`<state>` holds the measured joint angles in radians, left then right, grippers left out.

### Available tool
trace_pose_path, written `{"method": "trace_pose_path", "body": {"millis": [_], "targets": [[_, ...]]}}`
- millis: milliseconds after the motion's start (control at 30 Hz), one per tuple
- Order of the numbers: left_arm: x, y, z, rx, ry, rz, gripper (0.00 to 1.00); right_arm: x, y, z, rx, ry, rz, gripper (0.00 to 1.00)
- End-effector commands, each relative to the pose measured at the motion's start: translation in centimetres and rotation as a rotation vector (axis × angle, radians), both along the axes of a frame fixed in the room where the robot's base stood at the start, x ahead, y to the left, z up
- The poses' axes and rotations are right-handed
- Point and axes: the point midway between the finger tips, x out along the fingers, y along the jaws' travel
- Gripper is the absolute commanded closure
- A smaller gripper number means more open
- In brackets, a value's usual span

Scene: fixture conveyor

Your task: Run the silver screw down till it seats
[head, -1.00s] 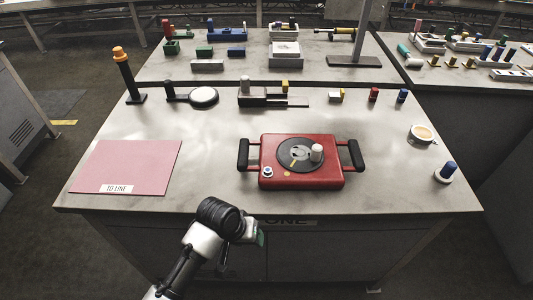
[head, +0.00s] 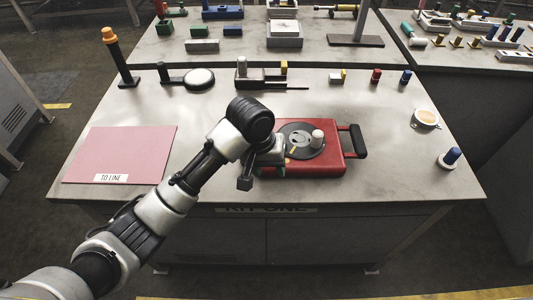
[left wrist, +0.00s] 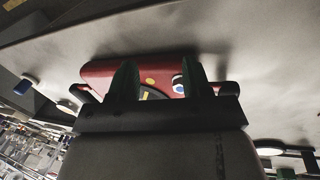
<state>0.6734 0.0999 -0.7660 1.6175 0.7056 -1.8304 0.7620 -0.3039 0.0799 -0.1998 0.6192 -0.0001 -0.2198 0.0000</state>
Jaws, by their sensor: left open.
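The red fixture (head: 320,165) lies on the grey table, with a dark round disc and a pale upright knob (head: 317,138) on its top. In the left wrist view the red fixture (left wrist: 105,73) shows beyond my fingers. A small round silver-white and blue piece (left wrist: 178,85), which looks like the screw, sits near its corner, beside the inner side of one finger. In the head view my left gripper (head: 264,164) covers the fixture's left front part and hides that piece. My right gripper is not in view.
A pink mat (head: 120,150) labelled TO LINE lies at the left. A black post with an orange top (head: 109,36) and a round white-topped piece (head: 200,77) stand behind. A cup (head: 425,118) and a blue-topped piece (head: 452,156) are at the right. The table between mat and arm is clear.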

Motion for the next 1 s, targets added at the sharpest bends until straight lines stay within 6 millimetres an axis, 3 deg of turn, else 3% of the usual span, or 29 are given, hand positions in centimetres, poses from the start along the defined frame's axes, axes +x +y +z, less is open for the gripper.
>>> {"method": "trace_pose_path", "body": {"millis": [33, 200, 433, 567, 1000], "targets": [[1.3, -0.1, 1.5, 0.036, -0.002, 0.015, 0.51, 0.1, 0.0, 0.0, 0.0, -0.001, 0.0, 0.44], [4.0, 0.1, 5.3, 0.155, 0.024, 0.096, 0.51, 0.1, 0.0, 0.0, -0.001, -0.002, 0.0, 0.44], [5.4, 0.5, 7.5, 0.221, 0.037, 0.159, 0.51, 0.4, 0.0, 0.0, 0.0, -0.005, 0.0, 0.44], [5.4, 0.6, 6.5, 0.226, 0.04, 0.163, 0.51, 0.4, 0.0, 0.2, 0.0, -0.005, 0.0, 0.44], [5.4, 0.6, -1.3, 0.224, 0.037, 0.161, 0.51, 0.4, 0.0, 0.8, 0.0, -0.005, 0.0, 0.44]]}}
